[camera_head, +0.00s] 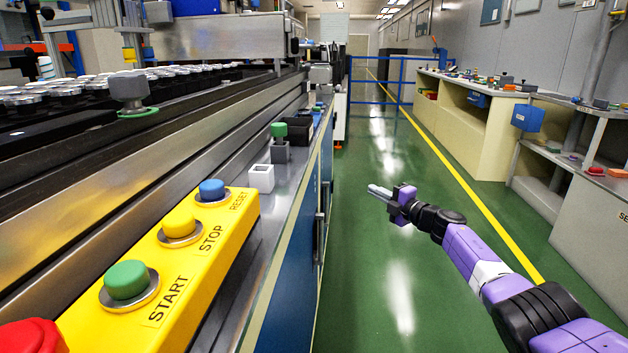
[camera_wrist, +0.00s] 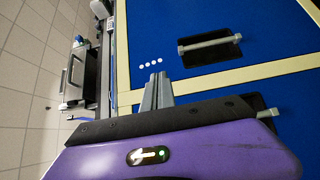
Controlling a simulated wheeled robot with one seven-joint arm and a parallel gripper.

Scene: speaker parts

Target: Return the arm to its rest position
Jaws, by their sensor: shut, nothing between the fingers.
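My gripper (camera_head: 380,192) is at the end of my purple and black arm, in the right half of the head view. It hangs over the green floor of the aisle and points left toward the machine's side. Its fingers are together and empty, and it touches nothing. In the wrist view the shut fingers (camera_wrist: 158,93) point at the machine's blue front panel (camera_wrist: 215,25). The arm reaches in from the lower right corner of the head view, extended forward.
A yellow button box (camera_head: 172,262) with green, yellow and blue buttons stands at the near left. Small blocks (camera_head: 261,178) sit on the machine's ledge. Cluttered benches (camera_head: 470,120) line the right wall. A blue rail (camera_head: 383,103) crosses the far aisle. The aisle floor (camera_head: 385,270) is clear.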

